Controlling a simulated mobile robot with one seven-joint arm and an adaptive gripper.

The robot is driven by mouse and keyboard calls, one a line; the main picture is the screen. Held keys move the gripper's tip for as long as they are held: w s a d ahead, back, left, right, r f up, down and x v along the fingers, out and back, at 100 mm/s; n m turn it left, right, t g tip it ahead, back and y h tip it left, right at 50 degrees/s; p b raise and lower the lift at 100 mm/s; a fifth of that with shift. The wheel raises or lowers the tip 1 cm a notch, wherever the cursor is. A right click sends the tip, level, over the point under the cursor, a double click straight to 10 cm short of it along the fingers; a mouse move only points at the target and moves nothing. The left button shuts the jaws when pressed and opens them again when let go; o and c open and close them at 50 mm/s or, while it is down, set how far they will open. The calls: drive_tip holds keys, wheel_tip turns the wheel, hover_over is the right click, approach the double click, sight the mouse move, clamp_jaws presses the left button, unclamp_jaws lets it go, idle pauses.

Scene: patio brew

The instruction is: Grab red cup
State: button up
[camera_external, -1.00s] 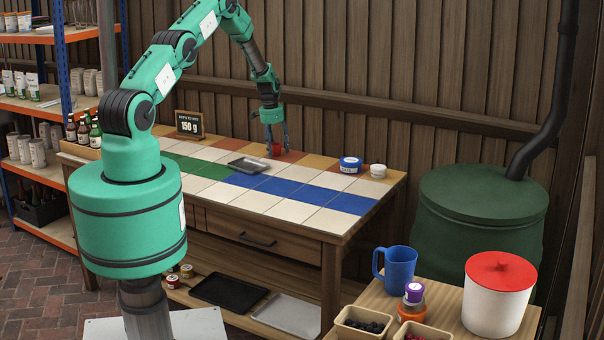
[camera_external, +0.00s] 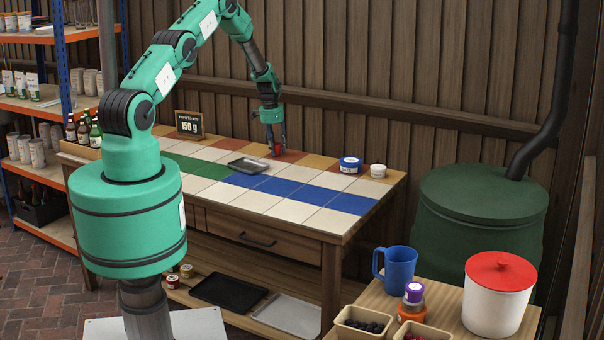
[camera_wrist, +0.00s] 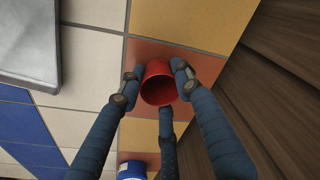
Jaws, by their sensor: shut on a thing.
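The red cup (camera_wrist: 159,84) stands on the tiled table top near the back wall, its open mouth facing the wrist camera. My gripper (camera_wrist: 157,83) is over it, with blue fingers closed against its sides and a third finger at its lower edge. In the external view my gripper (camera_external: 273,145) reaches down to the back of the table, and the red cup (camera_external: 275,149) is partly hidden between the fingers. Whether the cup is raised off the tile cannot be told.
A blue-labelled tub (camera_external: 350,165) and a small white tub (camera_external: 378,171) stand to the right. A sign (camera_external: 189,124) stands at the back left. The wooden wall (camera_wrist: 265,90) is close behind.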

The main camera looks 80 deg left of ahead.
drive_tip(key=shift+r, duration=0.1)
drive_tip(key=shift+r, duration=0.75)
wheel_tip(320, 180, up, 2)
drive_tip(key=shift+r, duration=0.1)
drive_tip(key=s+d, duration=0.6)
drive_tip(key=d, duration=0.1)
drive_tip(key=s+d+r+p, duration=0.1)
drive_tip(key=s+d, duration=0.2)
drive_tip(key=shift+s+d, duration=0.3)
drive_tip(key=shift+s, duration=0.1)
drive_tip(key=shift+s+d, duration=0.5)
drive_tip(key=shift+d, duration=0.05)
drive_tip(key=shift+s+d, duration=0.1)
